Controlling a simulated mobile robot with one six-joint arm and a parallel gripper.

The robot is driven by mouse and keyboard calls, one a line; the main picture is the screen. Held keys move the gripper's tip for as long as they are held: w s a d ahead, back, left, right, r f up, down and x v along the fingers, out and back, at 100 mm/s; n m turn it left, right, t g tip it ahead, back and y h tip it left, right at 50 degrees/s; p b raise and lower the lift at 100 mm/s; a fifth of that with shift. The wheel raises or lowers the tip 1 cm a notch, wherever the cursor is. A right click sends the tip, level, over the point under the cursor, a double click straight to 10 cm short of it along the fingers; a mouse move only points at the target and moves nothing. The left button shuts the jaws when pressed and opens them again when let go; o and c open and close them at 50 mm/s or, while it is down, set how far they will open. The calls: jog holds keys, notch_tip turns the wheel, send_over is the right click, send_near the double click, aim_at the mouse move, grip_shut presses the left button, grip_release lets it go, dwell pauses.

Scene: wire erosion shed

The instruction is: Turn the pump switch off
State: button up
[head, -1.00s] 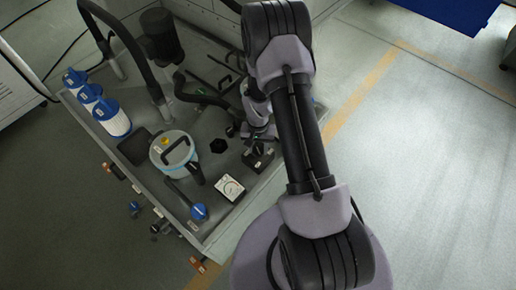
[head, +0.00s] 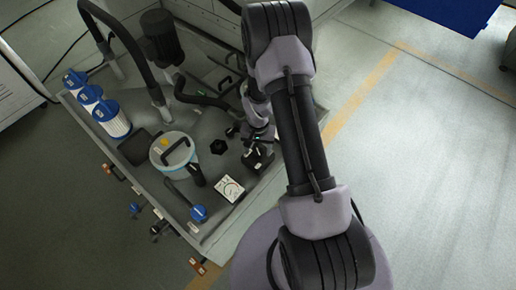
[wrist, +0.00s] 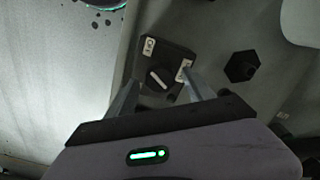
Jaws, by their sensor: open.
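The pump switch (wrist: 161,74) is a dark square box with a round knob and a pale pointer bar, in the upper middle of the wrist view. The bar lies at a slant. Two small white labels sit on the box, one at its upper left and one at its right. In the head view the switch box (head: 258,160) is partly covered by my wrist. My gripper (wrist: 160,92) is open, its two fingers either side of the knob in the picture. I cannot tell whether they touch it.
A black hex knob (wrist: 241,66) sits right of the switch. Blue-capped filters (head: 112,120) line the left side.

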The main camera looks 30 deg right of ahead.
notch_tip(320, 180, up, 17)
jog(key=p, duration=0.5)
jog(key=shift+r, duration=0.15)
notch_tip(320, 180, up, 11)
jog(key=t+b, duration=0.2)
send_over(258, 151)
jog(key=a, duration=0.5)
jog(key=s+a+r+n+t+b, duration=0.1)
jog(key=s+a+r, duration=0.2)
jog(key=s+r, duration=0.25)
jog(key=s+a+r+n+t+y+b, duration=0.1)
jog(key=s+a+r, duration=0.2)
jog(key=s, duration=0.3)
jog(key=s+a+r+n+t+y+b, duration=0.1)
jog(key=s+a+r, duration=0.3)
jog(key=s+a, duration=0.1)
jog(key=shift+s+t, duration=0.4)
jog(key=shift+s, duration=0.3)
jog(key=shift+r, duration=0.15)
